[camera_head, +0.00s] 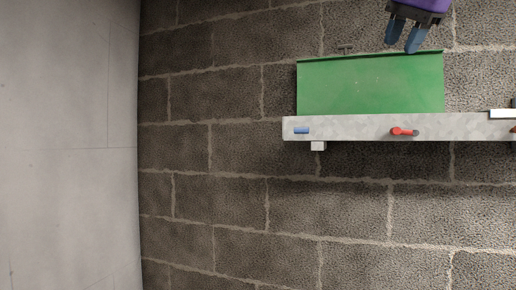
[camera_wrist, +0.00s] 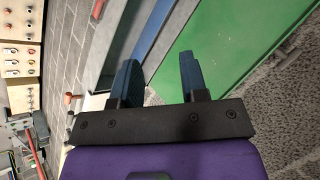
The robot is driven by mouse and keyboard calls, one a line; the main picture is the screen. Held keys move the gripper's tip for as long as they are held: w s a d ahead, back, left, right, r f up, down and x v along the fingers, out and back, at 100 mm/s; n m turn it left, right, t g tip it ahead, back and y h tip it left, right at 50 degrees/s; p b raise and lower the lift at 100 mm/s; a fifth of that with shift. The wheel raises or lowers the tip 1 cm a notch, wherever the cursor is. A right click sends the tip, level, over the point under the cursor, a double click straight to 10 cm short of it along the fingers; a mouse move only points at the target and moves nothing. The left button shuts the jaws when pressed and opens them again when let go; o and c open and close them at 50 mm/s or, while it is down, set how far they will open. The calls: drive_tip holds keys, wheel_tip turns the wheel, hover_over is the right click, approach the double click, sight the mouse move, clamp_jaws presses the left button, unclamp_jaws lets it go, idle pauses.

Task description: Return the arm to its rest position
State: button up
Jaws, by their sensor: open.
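My gripper (camera_head: 404,36) shows at the top right of the head view, a purple body with two blue fingers. The fingers stand apart with nothing between them. It is above the far edge of a green panel (camera_head: 370,85). In the wrist view my gripper (camera_wrist: 160,80) is also open and empty, with the green panel (camera_wrist: 225,40) beyond and to the right of its fingers. I cannot tell the exact height of the gripper over the panel.
A grey ledge (camera_head: 350,128) runs along the panel's near side, bearing a blue piece (camera_head: 301,130) and a red handle (camera_head: 402,132). A white piece (camera_head: 502,114) is at the right edge. Boards with knobs (camera_wrist: 20,60) stand left in the wrist view. Paved floor (camera_head: 230,200) is clear.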

drive_tip(key=s+f+n+g, duration=0.1)
drive_tip(key=s+f+n, duration=0.3)
drive_tip(key=f, duration=1)
drive_tip(key=s+f+n+g, duration=0.1)
drive_tip(key=s+f+n, duration=0.3)
drive_tip(key=s+f, duration=0.6)
drive_tip(key=s+d+f+n+h, duration=0.1)
drive_tip(key=s+f+n, duration=0.3)
drive_tip(key=f, duration=1.3)
drive_tip(key=s, duration=0.3)
drive_tip(key=shift+f+g, duration=0.4)
